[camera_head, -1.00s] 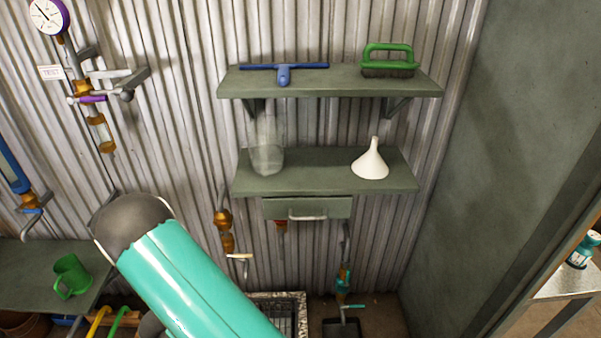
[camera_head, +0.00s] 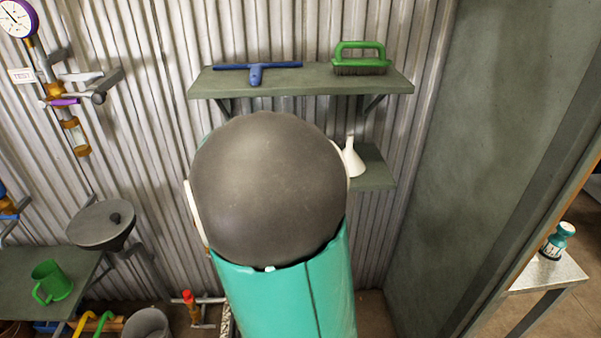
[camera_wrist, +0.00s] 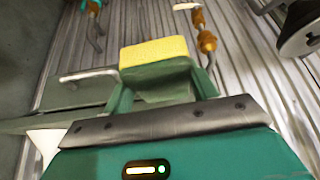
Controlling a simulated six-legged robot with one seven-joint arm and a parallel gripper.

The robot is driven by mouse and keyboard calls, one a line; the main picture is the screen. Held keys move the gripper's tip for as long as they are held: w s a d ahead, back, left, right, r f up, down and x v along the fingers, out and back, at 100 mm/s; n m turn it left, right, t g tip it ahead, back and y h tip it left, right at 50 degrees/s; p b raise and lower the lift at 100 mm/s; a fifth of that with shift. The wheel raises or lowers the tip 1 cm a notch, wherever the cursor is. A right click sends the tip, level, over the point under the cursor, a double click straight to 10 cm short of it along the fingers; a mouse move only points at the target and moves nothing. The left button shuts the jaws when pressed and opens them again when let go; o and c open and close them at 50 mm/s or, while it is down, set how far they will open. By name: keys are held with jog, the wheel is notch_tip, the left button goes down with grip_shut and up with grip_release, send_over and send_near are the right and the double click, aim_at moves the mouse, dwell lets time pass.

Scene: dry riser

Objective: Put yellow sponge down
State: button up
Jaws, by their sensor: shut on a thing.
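The yellow sponge (camera_wrist: 155,52) shows in the wrist view, held at the tips of my gripper (camera_wrist: 160,76). My gripper is shut on it. In the head view my arm's large grey joint and teal link hide the sponge, my gripper and most of the lower shelf (camera_head: 372,170).
A white funnel (camera_head: 353,160) stands on the lower shelf. The upper shelf (camera_head: 300,82) holds a blue squeegee (camera_head: 256,72) and a green-handled brush (camera_head: 360,58). Valves and pipes (camera_wrist: 205,38) line the wall.

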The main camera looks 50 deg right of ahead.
jog(key=s+d+r+m+g+h, duration=0.1)
jog(key=s+d+r+m, duration=0.25)
jog(key=s+r, duration=0.35)
jog(key=s+d+r+m+g+h, duration=0.15)
jog(key=s+d+r, duration=0.3)
jog(key=s, duration=0.45)
jog(key=shift+m+y, duration=0.3)
jog(key=shift+y, duration=0.25)
jog(key=w+d, duration=0.4)
jog(key=d, duration=0.1)
jog(key=w+d+f, duration=0.1)
jog(key=w+d, duration=0.3)
jog(key=w+d+f, duration=0.1)
jog(key=w+d, duration=0.3)
jog(key=d, duration=0.1)
jog(key=shift+w+d, duration=0.35)
jog(key=shift+w, duration=0.05)
jog(key=shift+f, duration=0.4)
jog(key=f, duration=0.4)
jog(key=shift+w+d+f, duration=0.2)
jog(key=shift+f, duration=0.1)
jog(key=shift+w+d+f, duration=0.1)
